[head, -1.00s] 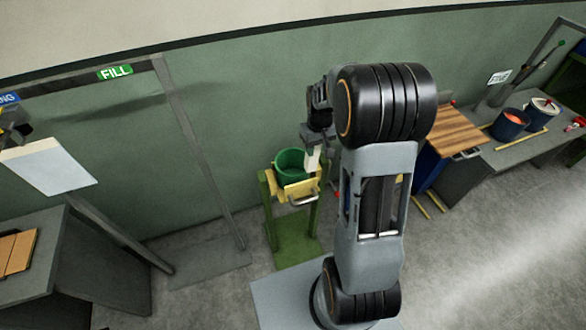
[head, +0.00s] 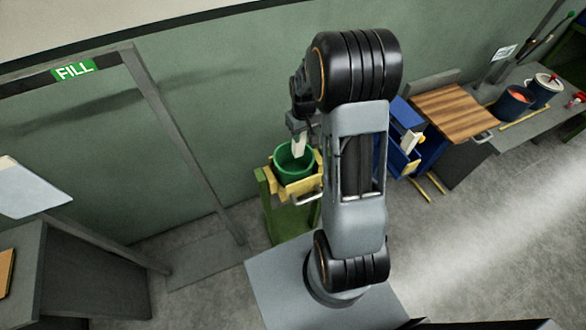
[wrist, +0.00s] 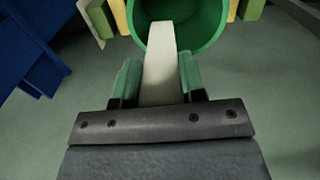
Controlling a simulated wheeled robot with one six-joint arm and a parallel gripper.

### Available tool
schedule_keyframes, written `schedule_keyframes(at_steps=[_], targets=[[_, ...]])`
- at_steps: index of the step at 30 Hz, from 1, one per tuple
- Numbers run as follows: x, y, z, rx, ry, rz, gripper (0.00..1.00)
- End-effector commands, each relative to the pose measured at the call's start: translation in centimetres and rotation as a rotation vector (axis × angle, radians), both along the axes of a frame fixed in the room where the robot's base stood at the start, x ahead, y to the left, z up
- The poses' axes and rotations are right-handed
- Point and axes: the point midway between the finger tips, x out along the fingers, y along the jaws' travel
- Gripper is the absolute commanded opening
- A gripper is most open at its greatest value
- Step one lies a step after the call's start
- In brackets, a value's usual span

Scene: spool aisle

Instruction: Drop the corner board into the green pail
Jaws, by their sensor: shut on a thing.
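The corner board (wrist: 160,62) is a pale off-white strip. My gripper (wrist: 158,82) is shut on it, with a green-padded finger on each side in the wrist view. The board's far end overlaps the opening of the green pail (wrist: 205,40) in that view. In the head view the board (head: 299,147) hangs below my gripper (head: 298,130), at the pail's (head: 295,172) opening. The pail sits in a yellow holder on a green stand. I cannot tell how far the board's lower end reaches into the pail.
A blue cabinet (head: 400,150) with open drawers stands right of my arm. Past it are a wooden board top (head: 450,110) and a grey bench with a dark blue bucket (head: 513,102). A post under the FILL sign (head: 74,70) stands left. The right floor is clear.

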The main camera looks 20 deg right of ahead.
Motion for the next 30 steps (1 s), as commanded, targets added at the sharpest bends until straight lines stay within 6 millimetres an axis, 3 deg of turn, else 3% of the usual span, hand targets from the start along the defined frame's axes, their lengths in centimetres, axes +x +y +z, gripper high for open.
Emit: schedule_keyframes(at_steps=[15, 26, 27, 30], targets=[[0.0, 0.1, -5.1, 0.0, 0.001, 0.002, 0.0], [0.0, 0.1, -5.5, 0.0, 0.001, 0.003, 0.0], [0.0, 0.1, -5.5, 0.0, 0.001, 0.003, 0.4], [0.0, 0.1, -5.5, 0.0, 0.001, 0.003, 0.49]])
